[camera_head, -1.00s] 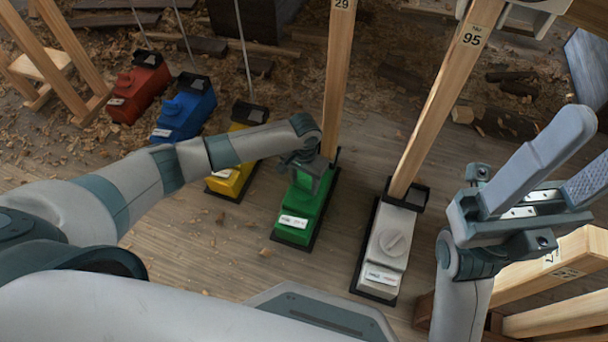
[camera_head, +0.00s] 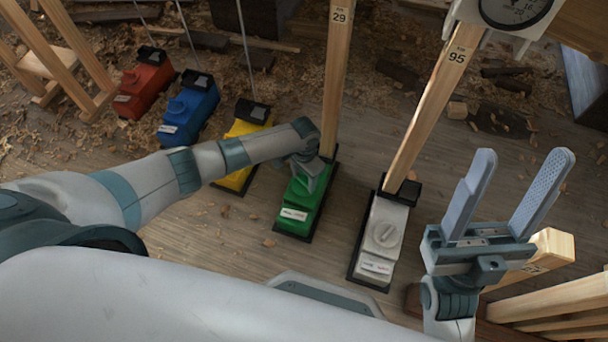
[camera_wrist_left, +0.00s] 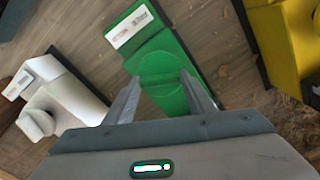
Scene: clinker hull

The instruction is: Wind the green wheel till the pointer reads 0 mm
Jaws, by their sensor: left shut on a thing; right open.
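The green unit (camera_head: 297,214) stands on the floor in the middle of the head view, with a wooden post rising from its far end. My left gripper (camera_head: 308,168) is over it from above and hides its wheel there. In the left wrist view the round green wheel (camera_wrist_left: 163,72) lies between the two fingers of my left gripper (camera_wrist_left: 161,97), which is shut on it. My right gripper (camera_head: 512,195) is open and empty at the right.
A white unit (camera_head: 383,238) with a knob stands right of the green one. Yellow (camera_head: 240,177), blue (camera_head: 189,110) and red (camera_head: 143,85) units stand to the left. Wooden beams (camera_head: 545,298) lie at lower right, near my right gripper. Shavings litter the floor.

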